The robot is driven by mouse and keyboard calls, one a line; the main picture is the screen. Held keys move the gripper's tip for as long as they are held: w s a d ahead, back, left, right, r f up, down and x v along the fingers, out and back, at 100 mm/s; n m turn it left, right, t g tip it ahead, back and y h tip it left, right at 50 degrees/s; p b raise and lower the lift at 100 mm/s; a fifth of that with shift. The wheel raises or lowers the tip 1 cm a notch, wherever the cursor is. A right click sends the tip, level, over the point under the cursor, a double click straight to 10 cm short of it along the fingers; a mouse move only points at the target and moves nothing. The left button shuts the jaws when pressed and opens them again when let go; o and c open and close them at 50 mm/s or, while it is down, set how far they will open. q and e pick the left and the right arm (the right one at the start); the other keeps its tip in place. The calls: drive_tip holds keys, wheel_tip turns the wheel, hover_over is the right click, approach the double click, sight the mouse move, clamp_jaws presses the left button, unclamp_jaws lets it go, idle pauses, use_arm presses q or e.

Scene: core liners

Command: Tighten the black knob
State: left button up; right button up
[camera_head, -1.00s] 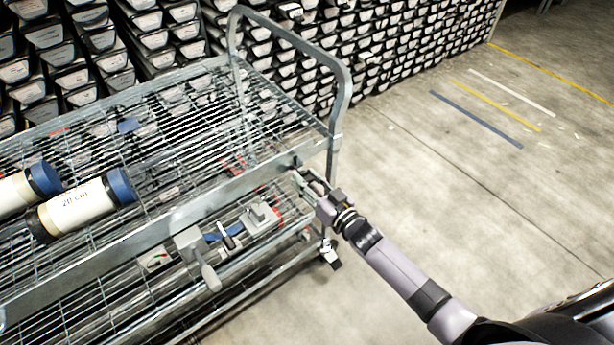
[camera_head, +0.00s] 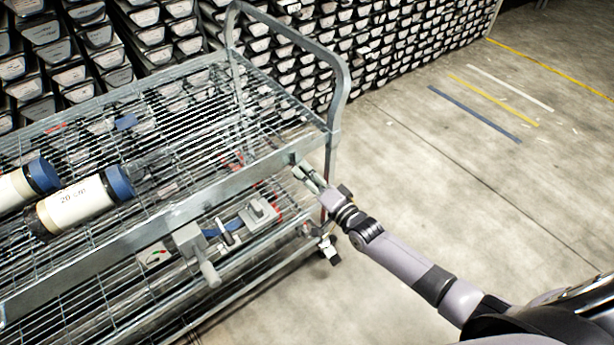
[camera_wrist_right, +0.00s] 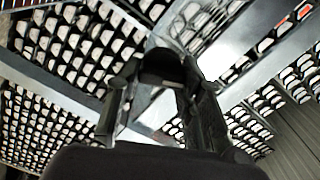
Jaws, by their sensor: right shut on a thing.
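The black knob (camera_wrist_right: 161,66) shows in the right wrist view as a dark rounded shape between the two fingers. My right gripper (camera_wrist_right: 160,88) is shut on it, with one finger on each side. In the head view my right gripper (camera_head: 304,172) reaches the metal cart's (camera_head: 225,185) side rail near its right corner post. The knob is too small or hidden there to make out. My left gripper is in neither view.
Two white core tubes with blue caps (camera_head: 120,182) lie on the cart's upper wire shelf. A grey clamp-like fixture (camera_head: 198,254) sits at the cart's near side. Stacked core trays (camera_head: 400,30) fill the back.

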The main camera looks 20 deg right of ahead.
drive_tip(key=m+b, duration=0.1)
drive_tip(key=m, duration=0.1)
drive_tip(key=m+b, duration=0.1)
drive_tip(key=m, duration=0.1)
drive_tip(key=shift+f+m, duration=0.2)
drive_tip(key=shift+m, duration=0.2)
idle(0.4)
drive_tip(key=o, duration=1.2)
drive_tip(key=shift+c, duration=0.2)
drive_tip(key=shift+r, duration=0.1)
drive_tip(key=shift+s+d, duration=0.1)
drive_tip(key=shift+s, duration=0.05)
drive_tip(key=v, duration=1.1)
drive_tip(key=shift+s, duration=0.35)
